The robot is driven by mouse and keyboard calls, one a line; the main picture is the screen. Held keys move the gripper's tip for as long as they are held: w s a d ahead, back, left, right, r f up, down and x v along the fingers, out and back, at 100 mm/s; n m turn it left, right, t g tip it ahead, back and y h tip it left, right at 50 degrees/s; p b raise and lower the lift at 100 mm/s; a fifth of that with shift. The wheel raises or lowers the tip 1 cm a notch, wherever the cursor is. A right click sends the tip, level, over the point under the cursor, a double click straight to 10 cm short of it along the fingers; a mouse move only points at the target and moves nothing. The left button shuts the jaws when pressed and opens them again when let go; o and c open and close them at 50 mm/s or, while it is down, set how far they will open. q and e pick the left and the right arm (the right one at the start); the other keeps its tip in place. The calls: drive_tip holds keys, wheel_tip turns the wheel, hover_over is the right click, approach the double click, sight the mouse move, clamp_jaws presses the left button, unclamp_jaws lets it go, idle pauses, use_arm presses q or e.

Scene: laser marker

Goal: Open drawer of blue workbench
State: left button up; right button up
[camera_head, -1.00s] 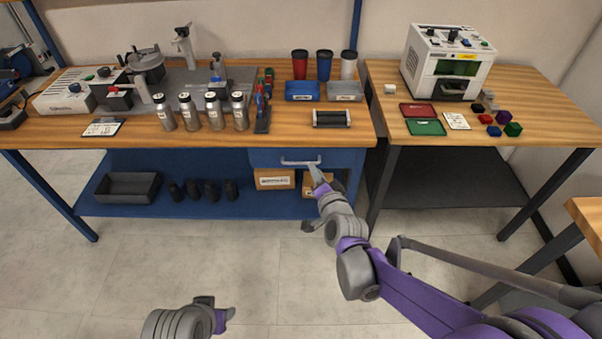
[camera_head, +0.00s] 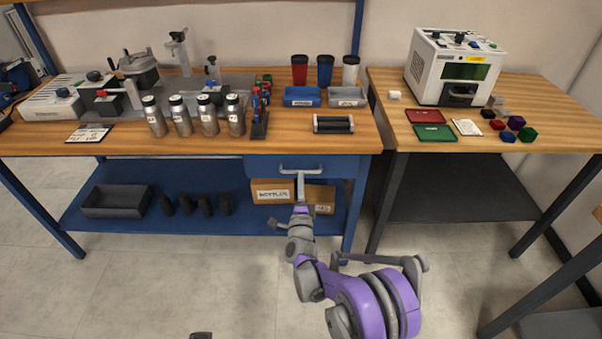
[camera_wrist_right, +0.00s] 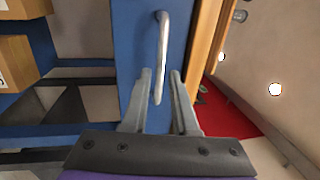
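The blue workbench (camera_head: 110,146) has a wooden top and a blue drawer (camera_head: 342,166) under its right part. The drawer front looks closed or nearly so. A grey bar handle (camera_head: 301,168) is on the front; it also shows upright in the right wrist view (camera_wrist_right: 162,45). My right gripper (camera_head: 300,178) is at the handle from below. In the right wrist view its two fingers (camera_wrist_right: 160,88) are apart, with the handle's near part between them. I cannot tell whether they touch it. Only a small grey piece, likely of my left arm, shows at the bottom edge.
Cardboard boxes (camera_head: 271,191), a dark bin (camera_head: 115,201) and several dark bottles stand on the lower shelf. Metal bottles (camera_head: 235,115) and a black roller (camera_head: 333,124) stand on the top. A second table (camera_head: 398,86) is at the right. The floor in front is clear.

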drive_tip(key=shift+w+r, duration=0.2)
drive_tip(key=shift+w, duration=0.9)
drive_tip(key=shift+w+r, duration=0.2)
drive_tip(key=shift+w, duration=0.9)
drive_tip(key=shift+c, duration=0.3)
clamp_jaws()
